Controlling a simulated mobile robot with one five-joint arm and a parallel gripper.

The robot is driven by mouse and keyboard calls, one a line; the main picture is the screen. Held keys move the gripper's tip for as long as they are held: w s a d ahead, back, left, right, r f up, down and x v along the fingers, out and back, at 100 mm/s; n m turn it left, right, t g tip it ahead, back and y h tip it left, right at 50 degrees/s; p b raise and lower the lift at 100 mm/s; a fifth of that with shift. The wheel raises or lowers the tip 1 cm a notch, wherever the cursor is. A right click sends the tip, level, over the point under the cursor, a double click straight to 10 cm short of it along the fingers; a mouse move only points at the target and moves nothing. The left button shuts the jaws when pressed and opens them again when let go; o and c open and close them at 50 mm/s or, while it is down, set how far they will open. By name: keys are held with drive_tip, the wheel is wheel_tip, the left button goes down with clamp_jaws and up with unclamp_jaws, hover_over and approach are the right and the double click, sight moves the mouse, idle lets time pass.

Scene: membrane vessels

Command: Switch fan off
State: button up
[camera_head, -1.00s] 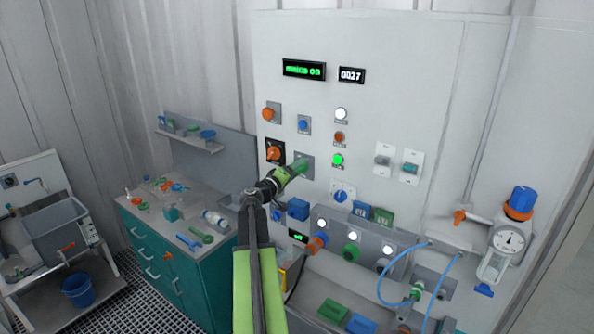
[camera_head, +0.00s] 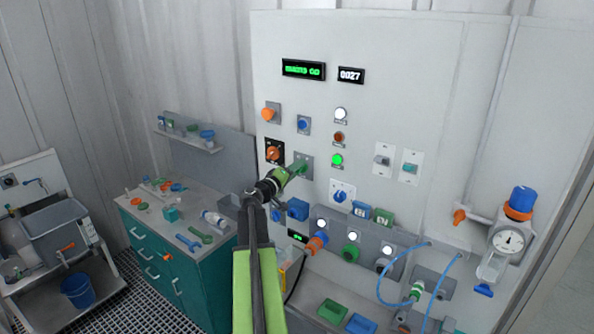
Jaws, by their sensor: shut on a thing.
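My gripper (camera_head: 287,173) is at the wall panel, seen from behind at the end of my arm. It is shut on a green switch knob (camera_head: 301,166) on a small grey plate. The gripper body hides part of the knob, so its exact turn is hard to tell. No fan is plainly in view, and the labels are too small to read. A green-lit display (camera_head: 303,69) sits above, its text blurred.
A blue dial (camera_head: 341,194) and blue box (camera_head: 297,209) are close below. A green lamp (camera_head: 337,160) glows to the right. A teal cabinet (camera_head: 185,255) with loose tools stands left.

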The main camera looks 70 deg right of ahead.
drive_tip(key=n, duration=1.1)
drive_tip(key=shift+a+f+b, duration=0.15)
drive_tip(key=shift+f+b, duration=0.2)
drive_tip(key=shift+n, duration=0.4)
drive_tip(key=o, duration=1.4)
drive_tip(key=shift+r, duration=0.1)
drive_tip(key=v, duration=1.7)
drive_tip(key=shift+a, duration=0.25)
